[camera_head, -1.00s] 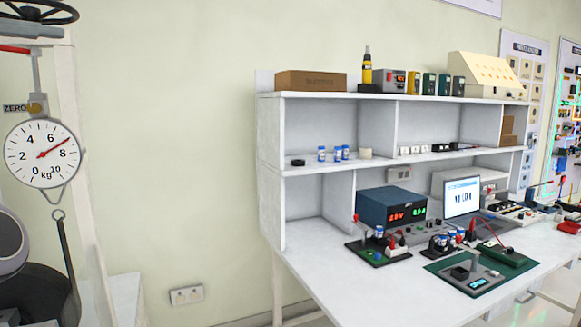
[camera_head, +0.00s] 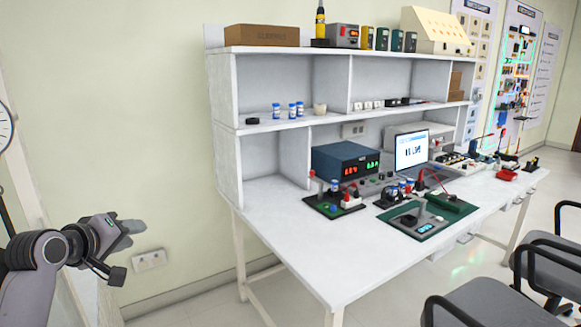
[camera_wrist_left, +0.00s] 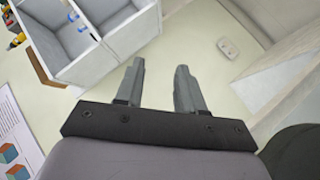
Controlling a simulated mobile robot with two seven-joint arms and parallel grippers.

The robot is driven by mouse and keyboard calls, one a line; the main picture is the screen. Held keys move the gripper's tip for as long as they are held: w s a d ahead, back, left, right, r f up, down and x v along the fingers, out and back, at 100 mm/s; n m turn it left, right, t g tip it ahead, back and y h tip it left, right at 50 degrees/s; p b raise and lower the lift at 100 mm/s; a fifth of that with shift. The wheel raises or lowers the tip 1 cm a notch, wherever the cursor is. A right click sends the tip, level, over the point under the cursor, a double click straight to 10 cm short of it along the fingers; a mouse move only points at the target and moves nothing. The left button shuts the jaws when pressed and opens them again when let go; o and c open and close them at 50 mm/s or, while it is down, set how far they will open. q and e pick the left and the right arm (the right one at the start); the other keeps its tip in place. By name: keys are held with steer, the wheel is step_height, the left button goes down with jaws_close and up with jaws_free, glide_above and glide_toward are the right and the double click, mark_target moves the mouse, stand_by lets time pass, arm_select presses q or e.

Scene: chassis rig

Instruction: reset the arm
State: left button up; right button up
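My left arm comes in from the lower left in the head view, and its gripper (camera_head: 130,228) hangs in free air left of the workbench, in front of the wall. In the left wrist view the two fingers of the left gripper (camera_wrist_left: 158,85) stand apart with nothing between them. The wrist view looks tilted, with the shelf unit at its upper left. My right gripper is not in either view.
Chairs (camera_head: 480,300) stand at the lower right. A wall socket (camera_head: 150,260) is behind my gripper.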

arm_select(q)
steer(key=s+d+f+m, duration=0.2)
steer(key=s+f, duration=0.2)
steer(key=f, duration=0.4)
steer(key=s+d+f+m+g, duration=0.1)
steer(key=s+d+f+m, duration=0.1)
steer(key=s+f, duration=0.4)
steer(key=s+d+f+m, duration=0.2)
steer(key=s+f, duration=0.1)
steer(key=f, duration=0.6)
steer(key=s+d+f+m, duration=0.2)
steer(key=s+d+f, duration=0.1)
steer(key=s, duration=0.6)
steer(key=s+d+f+m+g, duration=0.1)
steer(key=s+d+f+m, duration=0.1)
steer(key=s+f, duration=0.3)
steer(key=s+d, duration=0.1)
steer(key=s, duration=0.3)
steer(key=shift+s+d+f+m+p, duration=0.2)
steer(key=shift+s+d+m+p, duration=0.1)
steer(key=shift+s+d+p, duration=0.1)
steer(key=shift+a, duration=0.15)
